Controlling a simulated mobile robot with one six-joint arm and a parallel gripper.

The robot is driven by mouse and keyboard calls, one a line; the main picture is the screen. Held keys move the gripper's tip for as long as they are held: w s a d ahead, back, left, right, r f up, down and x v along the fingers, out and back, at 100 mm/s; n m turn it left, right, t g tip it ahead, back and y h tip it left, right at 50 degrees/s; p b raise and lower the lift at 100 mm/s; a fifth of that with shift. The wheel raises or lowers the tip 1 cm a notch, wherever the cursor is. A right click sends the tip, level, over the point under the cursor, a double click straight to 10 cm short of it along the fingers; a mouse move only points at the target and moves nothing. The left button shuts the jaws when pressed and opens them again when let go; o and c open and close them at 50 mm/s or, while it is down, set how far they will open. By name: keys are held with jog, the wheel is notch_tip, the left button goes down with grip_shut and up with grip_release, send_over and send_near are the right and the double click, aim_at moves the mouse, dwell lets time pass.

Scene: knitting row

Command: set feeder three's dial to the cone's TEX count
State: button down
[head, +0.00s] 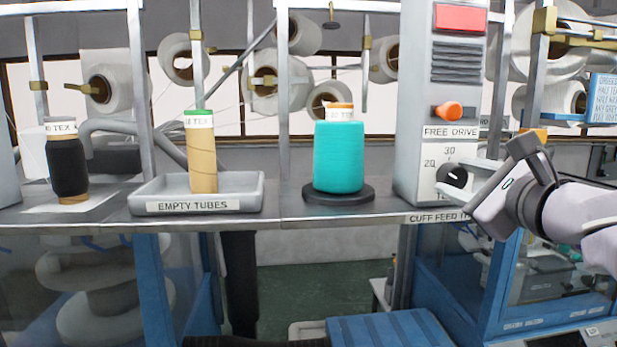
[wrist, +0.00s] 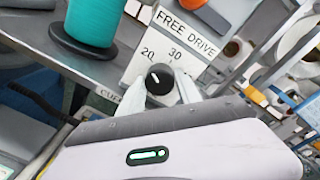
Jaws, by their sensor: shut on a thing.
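A black dial (head: 454,174) with a white mark sits on the grey feeder post, with 20 and 30 printed around it. In the wrist view the dial (wrist: 159,78) is between the pale fingers of my gripper (wrist: 164,92), which is shut on it. The gripper (head: 462,181) reaches in from the right in the head view. The mark's exact setting is hard to tell. A teal cone (head: 339,158) stands upright on a black disc (head: 338,193).
Left of the cone are a grey EMPTY TUBES tray (head: 255,186) holding a brown tube (head: 202,165), and a black cone (head: 67,165). Above the dial are a FREE DRIVE label (head: 451,132), an orange knob (head: 448,111) and a red panel (head: 460,17). Upright metal posts stand along the shelf.

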dwell(0.3)
jog(key=c, duration=0.8)
grip_release()
jog(key=shift+w, duration=0.1)
jog(key=shift+c, duration=0.2)
